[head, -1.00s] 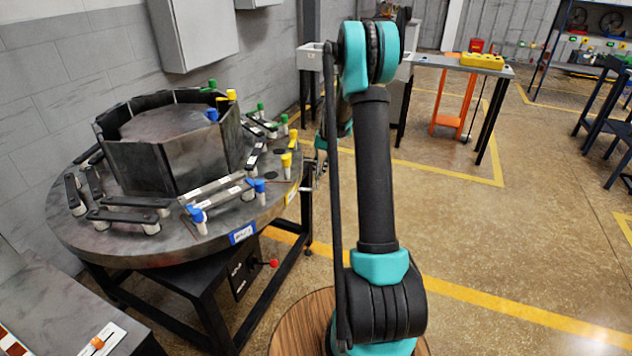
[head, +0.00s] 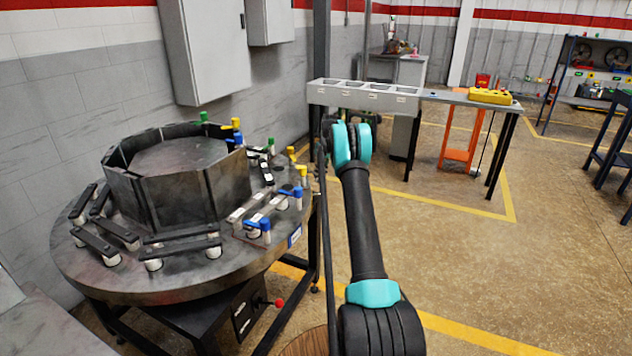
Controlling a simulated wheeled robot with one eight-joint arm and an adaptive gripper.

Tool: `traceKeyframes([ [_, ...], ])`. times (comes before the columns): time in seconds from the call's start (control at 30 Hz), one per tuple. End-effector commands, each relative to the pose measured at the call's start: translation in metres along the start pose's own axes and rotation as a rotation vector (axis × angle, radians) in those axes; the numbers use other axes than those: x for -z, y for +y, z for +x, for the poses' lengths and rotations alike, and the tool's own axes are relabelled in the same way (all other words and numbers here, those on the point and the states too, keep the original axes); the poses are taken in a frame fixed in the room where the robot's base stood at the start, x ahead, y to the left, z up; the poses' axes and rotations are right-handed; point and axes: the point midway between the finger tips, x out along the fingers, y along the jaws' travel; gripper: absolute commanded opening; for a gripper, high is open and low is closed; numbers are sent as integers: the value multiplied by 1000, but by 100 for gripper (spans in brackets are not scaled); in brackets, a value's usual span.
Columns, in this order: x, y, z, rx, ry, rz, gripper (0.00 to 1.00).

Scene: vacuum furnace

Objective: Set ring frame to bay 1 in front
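The ring frame is a round grey turntable top (head: 150,285) on a dark stand at the left, carrying an upright ring of dark panels (head: 190,195). Around its rim are dark bars on white posts and blue, yellow and green clamps. A pair of blue clamps (head: 265,226) stands at the right front rim. A small blue label (head: 294,237) is on the right edge; its text is too small to read surely. My arm stands right of the ring frame. My gripper is hidden behind the arm, so contact with the rim cannot be seen.
A red-knobbed lever (head: 277,303) sits on a box under the turntable. A grey bench (head: 50,325) is at the lower left. A slotted grey rack (head: 363,97) and a table with a yellow block (head: 490,96) stand behind my arm.

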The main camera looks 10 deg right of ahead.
Motion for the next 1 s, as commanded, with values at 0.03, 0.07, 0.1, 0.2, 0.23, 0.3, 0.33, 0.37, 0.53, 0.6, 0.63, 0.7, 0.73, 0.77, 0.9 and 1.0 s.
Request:
traceKeyframes([
  [0.03,2,6,-1,-1,-1,-3,0],
  [0.07,4,8,-1,-1,-2,-6,0],
  [0.1,5,10,-1,-2,-3,-10,0],
  [0.2,7,13,-2,-1,-4,-17,0],
  [0.23,8,14,-2,-1,-4,-19,0],
  [0.3,10,15,-3,-2,-3,-21,0],
  [0.33,10,15,-3,-2,-2,-22,0],
  [0.37,10,16,-3,-2,-1,-22,0],
  [0.53,11,16,-3,-2,1,-24,0],
  [0.6,11,15,-3,-2,1,-24,0],
  [0.63,11,15,-3,-2,1,-24,0],
  [0.7,11,15,-3,-2,1,-24,0],
  [0.73,11,15,-3,-2,1,-24,16],
  [0.77,11,15,-3,-2,1,-24,20],
  [0.9,11,15,-3,-1,-1,-24,34],
  [1.0,10,15,-3,-1,-2,-23,34],
])
